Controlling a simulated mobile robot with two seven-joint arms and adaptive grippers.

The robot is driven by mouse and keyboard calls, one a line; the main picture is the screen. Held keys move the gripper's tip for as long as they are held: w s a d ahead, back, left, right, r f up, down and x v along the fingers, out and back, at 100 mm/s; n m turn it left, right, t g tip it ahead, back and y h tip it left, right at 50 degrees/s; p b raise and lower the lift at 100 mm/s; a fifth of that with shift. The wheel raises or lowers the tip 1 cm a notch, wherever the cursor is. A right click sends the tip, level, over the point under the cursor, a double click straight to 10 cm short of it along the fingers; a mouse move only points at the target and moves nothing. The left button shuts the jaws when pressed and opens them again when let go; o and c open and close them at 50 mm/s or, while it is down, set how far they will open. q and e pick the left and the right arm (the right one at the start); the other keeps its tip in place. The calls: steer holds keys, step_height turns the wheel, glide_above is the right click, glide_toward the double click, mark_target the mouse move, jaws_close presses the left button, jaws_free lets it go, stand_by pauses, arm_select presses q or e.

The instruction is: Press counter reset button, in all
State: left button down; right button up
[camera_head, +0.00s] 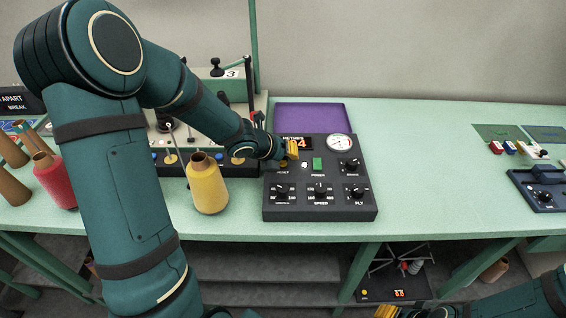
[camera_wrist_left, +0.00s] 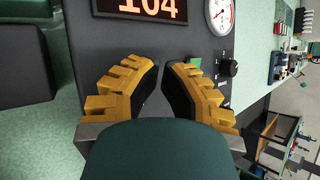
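The dark counter panel (camera_head: 330,206) stands on the green table, with its orange-lit METERS display (camera_head: 300,143) partly covered by my left gripper. In the left wrist view the display (camera_wrist_left: 153,9) reads 104. My left gripper (camera_head: 292,150) hangs over the panel's upper left, just above the RESET label. In the left wrist view its yellow fingertips (camera_wrist_left: 161,66) are drawn close together below the display, with nothing visible between them. My right gripper (camera_head: 386,311) is at the bottom edge, mostly cut off.
A green power switch (camera_head: 318,163), several black knobs and a white gauge (camera_head: 340,143) are on the same panel. A yellow yarn cone (camera_head: 208,190) stands just left of it, a red cone (camera_head: 55,183) farther left.

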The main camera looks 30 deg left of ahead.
arm_select(q)
steer(key=shift+f, duration=0.2)
stand_by(0.5)
steer(key=shift+r+p, duration=0.6)
steer(key=shift+r, duration=0.3)
step_height(320, 180, up, 5)
steer(key=p, duration=0.4)
steer(key=shift+p, duration=0.3)
stand_by(0.4)
